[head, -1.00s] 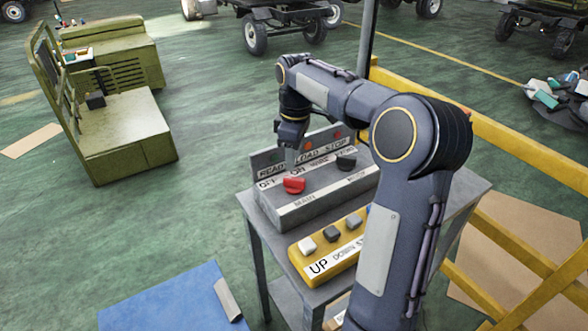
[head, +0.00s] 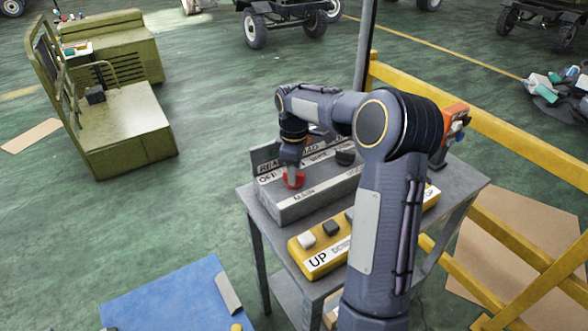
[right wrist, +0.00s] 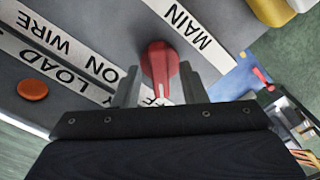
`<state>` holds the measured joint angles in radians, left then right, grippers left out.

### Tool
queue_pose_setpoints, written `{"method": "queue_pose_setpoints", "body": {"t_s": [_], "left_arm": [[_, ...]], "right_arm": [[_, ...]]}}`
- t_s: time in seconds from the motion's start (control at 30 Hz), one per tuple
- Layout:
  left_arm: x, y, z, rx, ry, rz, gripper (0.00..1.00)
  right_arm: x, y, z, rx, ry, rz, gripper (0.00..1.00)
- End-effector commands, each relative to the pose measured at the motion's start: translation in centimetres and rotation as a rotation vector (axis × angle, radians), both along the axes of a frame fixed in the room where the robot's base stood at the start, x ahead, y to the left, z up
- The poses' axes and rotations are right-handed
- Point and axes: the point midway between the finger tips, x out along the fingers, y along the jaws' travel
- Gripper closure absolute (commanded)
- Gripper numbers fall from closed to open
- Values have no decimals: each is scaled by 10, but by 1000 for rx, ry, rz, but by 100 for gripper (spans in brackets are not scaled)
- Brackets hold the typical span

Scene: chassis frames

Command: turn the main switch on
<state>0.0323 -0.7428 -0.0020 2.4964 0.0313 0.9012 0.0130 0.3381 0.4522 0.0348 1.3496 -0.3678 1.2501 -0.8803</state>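The main switch is a red knob (head: 297,181) on a sloped grey control box (head: 325,195), above the label MAIN. My right gripper (head: 291,172) is down at the knob from above. In the right wrist view the red knob (right wrist: 160,62) lies between the two fingers of the right gripper (right wrist: 160,88), one on each side. The fingers stand apart; whether they touch the knob is not clear. The knob's narrow end points toward the partly hidden OFF label (right wrist: 158,101); the ON label (right wrist: 104,76) is to its left. My left gripper is not in view.
A black knob (head: 345,158) sits right of the red one. A yellow button box (head: 316,258) marked UP lies in front on the grey table (head: 463,182). Yellow rails (head: 500,130) run behind and right. An orange device (head: 455,115) stands at the table's back.

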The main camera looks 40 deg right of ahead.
Motion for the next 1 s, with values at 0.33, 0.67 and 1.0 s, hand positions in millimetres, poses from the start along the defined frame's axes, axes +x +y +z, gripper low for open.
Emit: {"method": "queue_pose_setpoints", "body": {"t_s": [0.33, 0.67, 1.0], "left_arm": [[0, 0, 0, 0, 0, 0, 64], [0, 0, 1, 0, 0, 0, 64], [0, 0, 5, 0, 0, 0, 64]], "right_arm": [[0, 0, 0, 1, 1, 0, 97], [0, 0, 1, 1, 1, -23, 100], [0, 0, 1, 0, 1, -216, 100]]}}
